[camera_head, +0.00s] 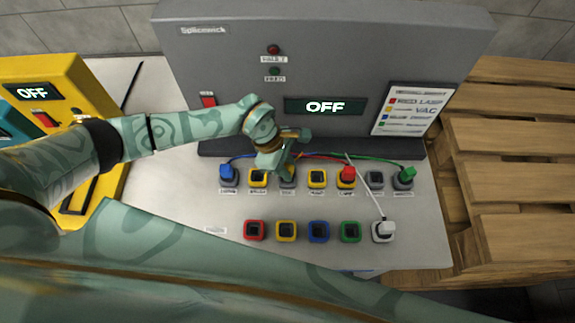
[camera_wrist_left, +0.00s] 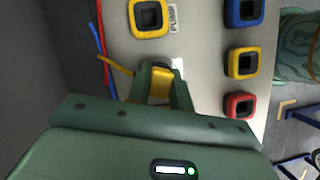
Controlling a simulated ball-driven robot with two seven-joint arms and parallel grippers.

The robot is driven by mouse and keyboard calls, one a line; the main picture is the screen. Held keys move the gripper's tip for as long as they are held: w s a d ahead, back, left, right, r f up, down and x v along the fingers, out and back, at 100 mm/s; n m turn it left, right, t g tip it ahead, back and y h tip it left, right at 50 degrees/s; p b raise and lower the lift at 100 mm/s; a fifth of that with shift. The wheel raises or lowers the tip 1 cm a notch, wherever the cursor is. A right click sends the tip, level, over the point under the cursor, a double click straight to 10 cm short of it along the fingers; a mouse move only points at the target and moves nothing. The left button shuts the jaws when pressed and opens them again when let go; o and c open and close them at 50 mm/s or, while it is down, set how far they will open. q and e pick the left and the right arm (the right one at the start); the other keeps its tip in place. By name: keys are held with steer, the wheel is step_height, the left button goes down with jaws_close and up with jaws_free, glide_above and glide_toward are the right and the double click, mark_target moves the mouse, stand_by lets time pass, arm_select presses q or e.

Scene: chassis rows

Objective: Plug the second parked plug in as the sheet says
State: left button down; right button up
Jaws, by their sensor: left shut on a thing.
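My left gripper (camera_head: 280,170) is over the back row of sockets, at the third place from the left. In the left wrist view it is shut on a yellow plug (camera_wrist_left: 160,86) with a yellow cable. I cannot tell whether the plug is seated in anything. The blue plug (camera_head: 228,171), red plug (camera_head: 347,173) and green plug (camera_head: 405,173) stand in the back row. The front row has empty red (camera_head: 254,230), yellow (camera_head: 286,231), blue (camera_head: 318,231) and green (camera_head: 350,231) sockets, and a white plug (camera_head: 386,229) at its right end. The sheet (camera_head: 413,110) lists coloured lines.
A grey cabinet (camera_head: 330,40) with an OFF display rises behind the rows. Yellow sockets (camera_head: 258,178) and (camera_head: 317,178) and a grey socket (camera_head: 376,180) in the back row look empty. A yellow machine (camera_head: 70,75) stands left, wooden pallets (camera_head: 515,150) right.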

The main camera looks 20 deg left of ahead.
arm_select(q)
steer(key=shift+f+b, duration=0.3)
steer(key=shift+f, duration=0.15)
steer(key=c, duration=1.2)
jaws_free()
steer(key=shift+o, duration=0.2)
steer(key=shift+r, duration=0.15)
steer(key=p+v, duration=0.1)
steer(key=v, duration=1.5)
steer(key=shift+p, duration=0.4)
steer(key=shift+r, duration=0.1)
